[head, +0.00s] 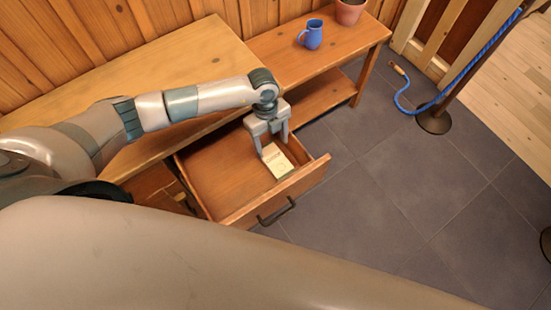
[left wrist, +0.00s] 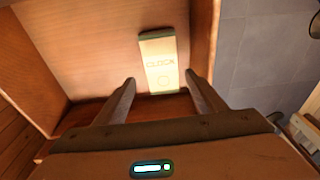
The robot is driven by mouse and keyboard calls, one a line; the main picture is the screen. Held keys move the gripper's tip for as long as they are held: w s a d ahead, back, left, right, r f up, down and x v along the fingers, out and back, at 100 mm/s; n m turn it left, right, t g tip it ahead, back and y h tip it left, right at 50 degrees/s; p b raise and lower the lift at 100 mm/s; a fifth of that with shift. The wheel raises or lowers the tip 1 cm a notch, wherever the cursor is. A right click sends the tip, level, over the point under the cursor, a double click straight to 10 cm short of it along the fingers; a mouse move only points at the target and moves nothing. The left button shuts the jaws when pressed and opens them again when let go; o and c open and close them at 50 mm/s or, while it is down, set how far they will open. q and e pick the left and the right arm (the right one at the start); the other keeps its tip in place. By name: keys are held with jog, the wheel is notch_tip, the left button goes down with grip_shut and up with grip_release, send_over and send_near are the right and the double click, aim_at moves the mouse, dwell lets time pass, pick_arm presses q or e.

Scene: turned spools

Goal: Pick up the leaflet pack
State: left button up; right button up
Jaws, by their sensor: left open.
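The leaflet pack (head: 277,161) is a small cream block with a dark edge and printed letters. It lies in the open drawer (head: 216,174), toward the right side. My left gripper (head: 272,146) points down over the drawer, just above and behind the pack in the head view. In the left wrist view the pack (left wrist: 160,62) lies ahead of the fingertips, and its near end reaches close to the gap between them. My left gripper (left wrist: 160,82) is open with nothing between its fingers. My right gripper is not in view.
The drawer's front panel (head: 275,197) has a dark handle. Drawer walls stand close on the pack's right. A lower bench holds a blue mug (head: 311,36) and a plant pot (head: 349,12). A post with a blue rope (head: 434,120) stands on the tiled floor.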

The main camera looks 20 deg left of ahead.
aim_at(275, 160)
pick_arm(q)
jog(key=shift+s+d+f, duration=0.1)
jog(key=shift+d+f, duration=0.05)
jog(key=shift+f, duration=1.2)
jog(key=shift+s+d+f+p, duration=0.1)
jog(key=shift+d+f+p, duration=0.05)
jog(key=shift+f+p, duration=0.4)
jog(key=f, duration=0.1)
jog(key=f+p, duration=0.1)
jog(key=shift+d+f, duration=0.25)
jog(key=shift+f, duration=0.05)
jog(key=shift+s+f, duration=0.1)
jog(key=shift+f, duration=0.6)
jog(key=c, duration=0.9)
